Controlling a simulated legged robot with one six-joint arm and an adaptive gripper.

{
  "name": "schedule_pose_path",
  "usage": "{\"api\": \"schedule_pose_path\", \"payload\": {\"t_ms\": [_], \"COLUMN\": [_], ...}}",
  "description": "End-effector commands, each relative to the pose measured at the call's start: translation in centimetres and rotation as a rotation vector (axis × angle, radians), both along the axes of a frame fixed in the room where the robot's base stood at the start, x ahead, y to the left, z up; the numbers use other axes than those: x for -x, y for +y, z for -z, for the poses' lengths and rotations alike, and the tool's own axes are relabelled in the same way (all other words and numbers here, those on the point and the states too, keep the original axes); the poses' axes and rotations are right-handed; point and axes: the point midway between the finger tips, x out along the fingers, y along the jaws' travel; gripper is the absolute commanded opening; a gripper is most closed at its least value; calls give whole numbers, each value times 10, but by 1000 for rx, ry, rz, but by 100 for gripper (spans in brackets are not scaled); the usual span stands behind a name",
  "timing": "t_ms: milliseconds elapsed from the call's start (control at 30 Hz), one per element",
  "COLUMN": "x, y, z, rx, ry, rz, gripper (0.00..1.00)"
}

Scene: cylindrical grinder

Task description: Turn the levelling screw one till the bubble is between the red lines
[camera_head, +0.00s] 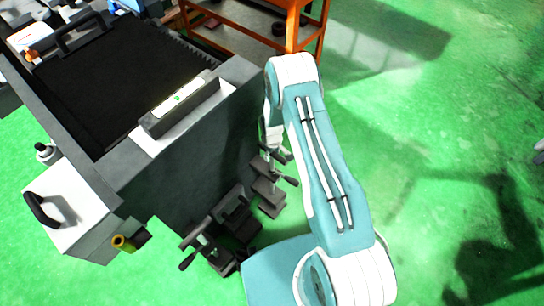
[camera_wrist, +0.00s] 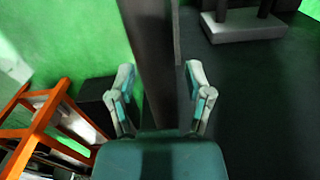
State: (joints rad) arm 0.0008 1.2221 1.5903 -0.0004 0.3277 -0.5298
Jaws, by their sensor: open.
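The spirit level (camera_head: 178,98) lies on the top edge of the grey grinder (camera_head: 180,180). A small green bubble shows near its middle; the red lines are too small to make out. Dark screw assemblies with handles stand low by the machine's base, one nearer the front (camera_head: 205,248) and one further right (camera_head: 268,185). Which is levelling screw one I cannot tell. My gripper (camera_wrist: 159,72) is open and empty in the wrist view, its two fingers apart in front of a dark upright part.
An orange rack (camera_head: 293,25) stands behind the machine and at the left of the wrist view (camera_wrist: 40,125). Green floor is clear at the right.

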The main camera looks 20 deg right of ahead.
Motion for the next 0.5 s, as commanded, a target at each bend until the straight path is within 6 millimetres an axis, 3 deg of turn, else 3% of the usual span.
{"api": "schedule_pose_path", "payload": {"t_ms": [300,500], "x": [-2,-1], "y": [1,1], "z": [-63,-89], "rx": [0,0], "ry": [-4,-1], "rz": [-1,-1], "gripper": [65,65]}}
